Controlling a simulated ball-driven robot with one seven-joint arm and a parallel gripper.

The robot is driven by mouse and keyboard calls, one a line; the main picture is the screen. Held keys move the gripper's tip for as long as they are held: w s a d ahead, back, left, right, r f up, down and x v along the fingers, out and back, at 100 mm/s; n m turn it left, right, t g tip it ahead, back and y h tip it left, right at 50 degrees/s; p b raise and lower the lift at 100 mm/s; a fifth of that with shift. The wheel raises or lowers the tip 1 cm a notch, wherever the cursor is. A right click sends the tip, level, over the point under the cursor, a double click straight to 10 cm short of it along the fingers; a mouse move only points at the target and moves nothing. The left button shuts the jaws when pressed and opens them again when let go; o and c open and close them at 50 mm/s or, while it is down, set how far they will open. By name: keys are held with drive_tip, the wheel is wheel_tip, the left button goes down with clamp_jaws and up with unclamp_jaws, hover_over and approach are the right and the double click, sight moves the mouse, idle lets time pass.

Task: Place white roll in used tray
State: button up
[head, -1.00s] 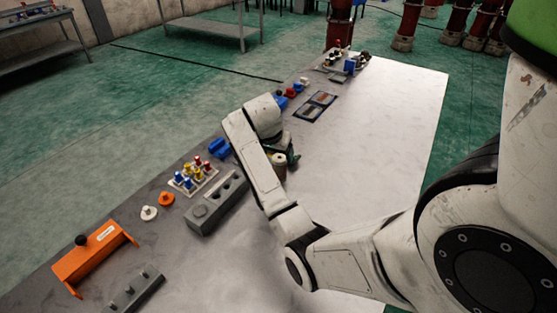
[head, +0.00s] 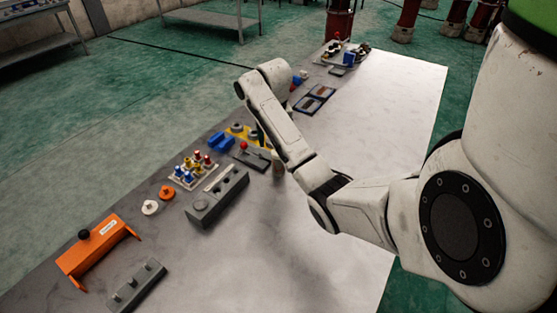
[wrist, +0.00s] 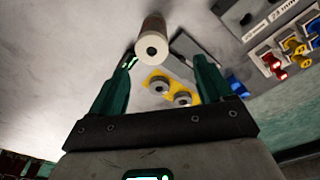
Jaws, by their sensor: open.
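The white roll (wrist: 152,45) shows in the wrist view as a pale cylinder with a dark hole in its end face. It stands beyond my fingertips, a little left of the middle of the gap. My gripper (wrist: 165,66) is open, with its green fingers apart and nothing between them. In the head view the roll (head: 278,168) is a small pale shape beside my arm, and my arm hides most of the gripper. Two dark-framed trays (head: 315,98) lie farther along the table; I cannot read which is the used one.
A yellow plate with grey rings (wrist: 172,89) lies near the roll, beside a grey block with a red knob (head: 250,155). A long grey block (head: 217,198), coloured pegs (head: 193,170) and an orange bracket (head: 97,248) line the left edge. The table's right side is clear.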

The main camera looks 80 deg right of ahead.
sight(279, 163)
drive_tip(key=shift+s+d+f+n+y, duration=0.15)
drive_tip(key=shift+s+f+n+y, duration=0.1)
drive_tip(key=shift+s+f+n, duration=0.2)
drive_tip(key=shift+s+d+f+n+y, duration=0.15)
drive_tip(key=shift+s+f+n+y, duration=0.15)
drive_tip(key=shift+s, duration=0.2)
wheel_tip(279, 163, down, 5)
drive_tip(key=b, duration=0.3)
drive_tip(key=shift+w+f+p, duration=0.15)
drive_tip(key=shift+w+f, duration=0.05)
drive_tip(key=shift+f, duration=1.25)
drive_tip(key=shift+w+f+p, duration=0.15)
drive_tip(key=shift+w+f, duration=0.05)
drive_tip(key=shift+f, duration=1.2)
drive_tip(key=shift+c, duration=0.3)
drive_tip(key=c, duration=1.2)
drive_tip(key=shift+r, duration=0.1)
